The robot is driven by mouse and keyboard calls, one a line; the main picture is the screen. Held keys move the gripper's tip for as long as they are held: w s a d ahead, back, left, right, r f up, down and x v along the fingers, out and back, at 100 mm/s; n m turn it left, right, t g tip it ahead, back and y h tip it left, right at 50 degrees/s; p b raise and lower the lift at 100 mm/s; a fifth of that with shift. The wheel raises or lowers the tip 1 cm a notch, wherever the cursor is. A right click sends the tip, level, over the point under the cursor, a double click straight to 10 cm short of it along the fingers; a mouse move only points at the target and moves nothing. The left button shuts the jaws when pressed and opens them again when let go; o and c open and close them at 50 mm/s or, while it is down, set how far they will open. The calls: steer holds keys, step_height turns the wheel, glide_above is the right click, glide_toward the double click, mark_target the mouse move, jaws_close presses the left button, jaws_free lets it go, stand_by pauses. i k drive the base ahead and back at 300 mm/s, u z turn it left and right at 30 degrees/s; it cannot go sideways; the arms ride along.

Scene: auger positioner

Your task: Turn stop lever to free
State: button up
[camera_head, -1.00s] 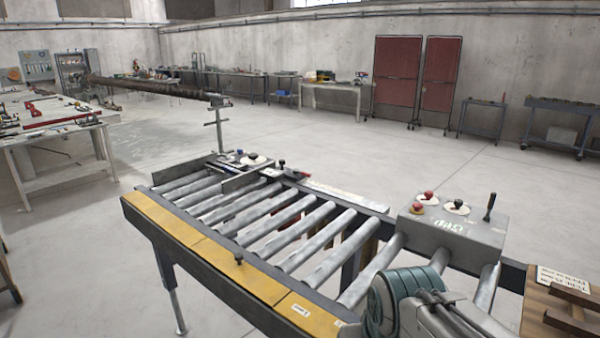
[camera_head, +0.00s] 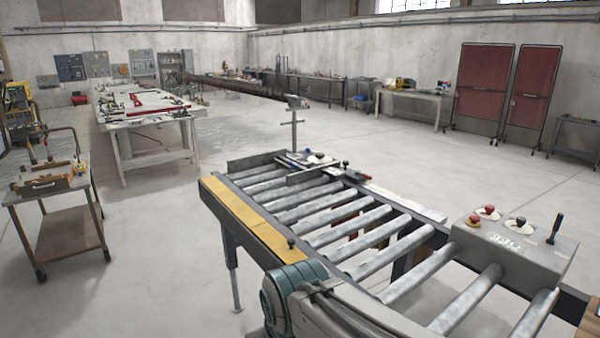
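The roller conveyor (camera_head: 236,222) runs across the middle, with grey rollers and a yellow front rail. A stop assembly with a grey plate (camera_head: 315,180) lies across its far end. A small black-knobbed lever (camera_head: 345,164) stands beside a red part there. Another black knob (camera_head: 291,243) stands on the front rail. A grey control box (camera_head: 512,250) at right carries red and black knobs and an upright black-handled lever (camera_head: 556,226). I cannot tell which of these is the stop lever, or its setting. My gripper is not visible; only part of my arm shows at bottom centre.
A tool cart (camera_head: 65,212) stands at left and a white workbench (camera_head: 150,150) behind it. A long auger (camera_head: 235,88) extends beyond the conveyor, near a stand (camera_head: 295,122). Red screens (camera_head: 483,85) stand at the back right.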

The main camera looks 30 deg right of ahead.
mark_target(358, 172)
steer(key=u, duration=0.2)
steer(key=i, duration=6.35)
steer(key=z, duration=3.2)
steer(key=i, duration=0.85)
